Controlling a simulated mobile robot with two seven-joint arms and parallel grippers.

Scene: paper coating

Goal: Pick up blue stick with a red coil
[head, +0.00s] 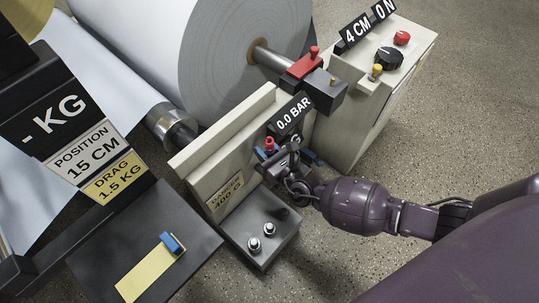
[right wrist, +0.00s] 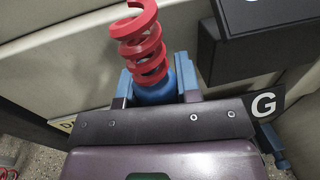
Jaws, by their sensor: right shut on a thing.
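The blue stick with a red coil shows large in the right wrist view, with its red coil (right wrist: 141,40) pointing up and away from my palm and its blue shaft (right wrist: 155,92) below the coil. My right gripper (head: 277,157) is shut on the blue shaft, between its two fingers. In the head view only the red tip (head: 269,142) of the stick shows clearly, beside the cream machine wall. The lower part of the stick is hidden by my gripper, so I cannot tell whether it still touches a mount. My left gripper is not in view.
A cream machine wall (head: 225,135) stands close to the left of my right gripper. A "0.0 BAR" sign (head: 292,117) hangs just above it. A large paper roll (head: 235,50) is behind. A dark plate (head: 95,255) bears a yellow strip and blue block. Floor is clear at right.

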